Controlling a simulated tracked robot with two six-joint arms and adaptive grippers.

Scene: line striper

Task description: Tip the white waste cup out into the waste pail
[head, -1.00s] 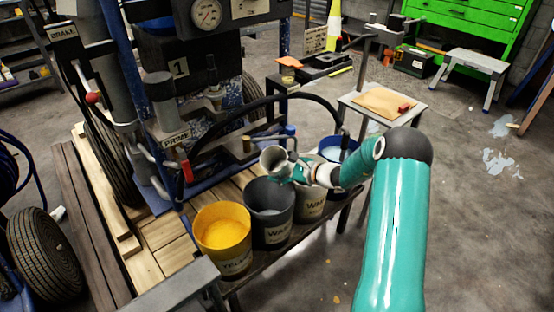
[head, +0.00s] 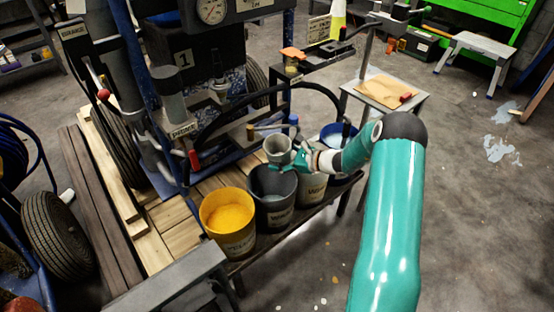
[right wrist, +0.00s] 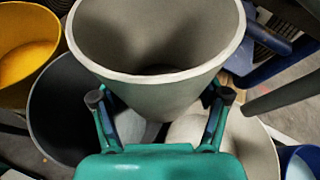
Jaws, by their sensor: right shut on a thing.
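The pale grey-white cup (head: 278,150) is held above the dark grey pail (head: 273,198), near its back rim. My right gripper (head: 300,162) is shut on the cup's side. In the right wrist view the cup (right wrist: 155,95) fills the top, its mouth open toward the camera, with my fingers (right wrist: 160,115) on both sides of its wall. Its lower inside is shadowed, so I cannot tell what it holds. The dark pail (right wrist: 50,115) shows below it, with greyish contents in the head view. The pail's label is too small to read surely. My left gripper is not in view.
A yellow pail (head: 228,235) stands left of the dark pail. A cream pail (head: 311,190) and a blue pail (head: 350,158) stand to its right on the same bench. The striping machine (head: 195,70) with its hose and levers rises close behind.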

